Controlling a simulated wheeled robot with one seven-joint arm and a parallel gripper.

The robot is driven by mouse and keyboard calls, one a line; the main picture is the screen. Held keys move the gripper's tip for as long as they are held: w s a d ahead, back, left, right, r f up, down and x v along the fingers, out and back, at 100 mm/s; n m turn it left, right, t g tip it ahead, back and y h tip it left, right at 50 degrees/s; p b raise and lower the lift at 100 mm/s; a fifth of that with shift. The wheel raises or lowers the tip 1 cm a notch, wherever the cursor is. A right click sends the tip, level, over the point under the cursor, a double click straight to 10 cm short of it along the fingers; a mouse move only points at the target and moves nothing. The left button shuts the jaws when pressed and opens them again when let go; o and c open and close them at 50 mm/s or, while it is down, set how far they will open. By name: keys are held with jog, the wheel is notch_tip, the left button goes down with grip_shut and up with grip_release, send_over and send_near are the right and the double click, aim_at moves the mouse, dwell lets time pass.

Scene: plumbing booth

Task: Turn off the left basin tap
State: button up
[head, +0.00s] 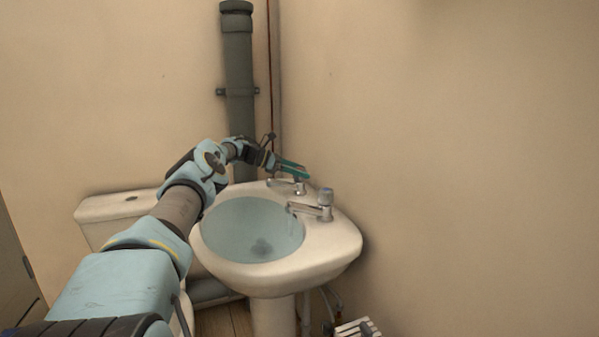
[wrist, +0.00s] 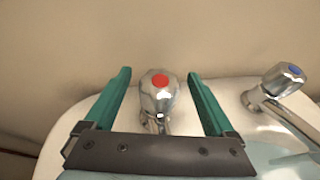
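The left basin tap (wrist: 157,98) is chrome with a red dot on top of its knob. It stands between the two green fingers of my gripper (wrist: 159,76) in the wrist view. The fingers are open, one on each side of the knob, with a visible gap on both sides. In the head view my gripper (head: 294,167) is over the back of the basin, and it partly hides the left tap (head: 291,187). I cannot tell whether water runs from the left tap.
The right tap (head: 318,209), with a blue dot (wrist: 292,70), stands close to the right. The white basin (head: 300,270) holds bluish water. A toilet cistern (head: 112,206) is at the left, a grey pipe (head: 239,80) behind, and walls close off the back and right.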

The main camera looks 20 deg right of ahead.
jog(key=s+b+v, duration=0.1)
jog(key=v, duration=0.9)
jog(key=shift+w+a+r+b, duration=0.2)
jog(key=shift+w+a+b, duration=0.2)
jog(key=shift+w, duration=0.15)
jog(key=shift+d, duration=0.1)
jog(key=s+d+m+y+p, duration=0.2)
jog(key=s+m+y, duration=0.4)
jog(key=s, duration=0.5)
jog(key=s+a+m+t+y+p, duration=0.1)
jog(key=s+a+m, duration=0.3)
jog(key=s+a, duration=0.4)
jog(key=s+a+m+t+y+p, duration=0.1)
jog(key=s+a+m+y, duration=0.3)
jog(key=s+a, duration=0.4)
jog(key=s+a+f+m+y+p, duration=0.1)
jog(key=s+a+m, duration=0.3)
jog(key=s, duration=1.2)
jog(key=a+y, duration=0.1)
jog(key=a, duration=0.3)
jog(key=shift+s+t, duration=0.4)
